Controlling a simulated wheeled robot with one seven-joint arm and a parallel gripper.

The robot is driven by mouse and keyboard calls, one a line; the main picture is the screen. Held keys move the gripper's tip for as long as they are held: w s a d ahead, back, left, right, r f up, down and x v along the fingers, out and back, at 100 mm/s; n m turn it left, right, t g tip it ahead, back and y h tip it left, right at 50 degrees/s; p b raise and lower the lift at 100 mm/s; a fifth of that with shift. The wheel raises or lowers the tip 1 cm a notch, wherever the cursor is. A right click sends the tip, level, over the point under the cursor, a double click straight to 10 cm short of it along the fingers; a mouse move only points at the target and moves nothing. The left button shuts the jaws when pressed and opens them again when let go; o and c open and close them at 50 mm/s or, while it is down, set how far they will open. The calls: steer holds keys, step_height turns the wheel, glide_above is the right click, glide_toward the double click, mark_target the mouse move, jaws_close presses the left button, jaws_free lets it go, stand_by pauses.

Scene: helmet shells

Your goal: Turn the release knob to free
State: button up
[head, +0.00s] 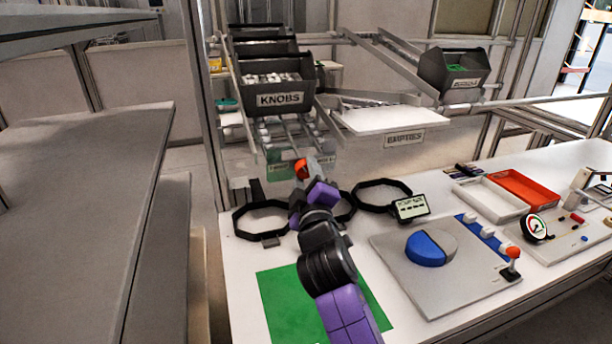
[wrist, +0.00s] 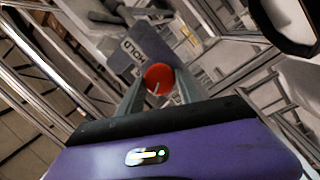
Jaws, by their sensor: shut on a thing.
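The release knob is a round red knob (wrist: 158,78) with a pale line on its face, seen between my two fingers in the wrist view. It also shows as a small orange-red knob (head: 301,169) at the tip of my arm in the head view. My gripper (wrist: 157,90) is shut on it, one finger on each side. A grey plate (wrist: 134,56) behind the knob carries the word HOLD, upside down in the wrist view. The free mark cannot be made out. My gripper (head: 304,175) hides part of the mount in the head view.
A KNOBS bin (head: 272,87) and an EMPTIES shelf (head: 385,120) stand behind. Black rings (head: 381,184) lie on the white table near my arm. A grey plate with a blue-and-grey dome (head: 431,249) and red-topped lever (head: 513,253) is at right. A green mat (head: 279,299) lies in front.

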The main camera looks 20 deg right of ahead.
steer(key=shift+f+n+h+b, duration=0.15)
steer(key=shift+n+h+b, duration=0.25)
steer(key=shift+n, duration=1.4)
steer(key=o, duration=1.4)
steer(key=shift+c, duration=0.2)
steer(key=shift+s, duration=0.1)
steer(key=v, duration=0.7)
steer(key=shift+s+f, duration=0.15)
steer(key=shift+s, duration=0.15)
steer(key=shift+a, duration=0.1)
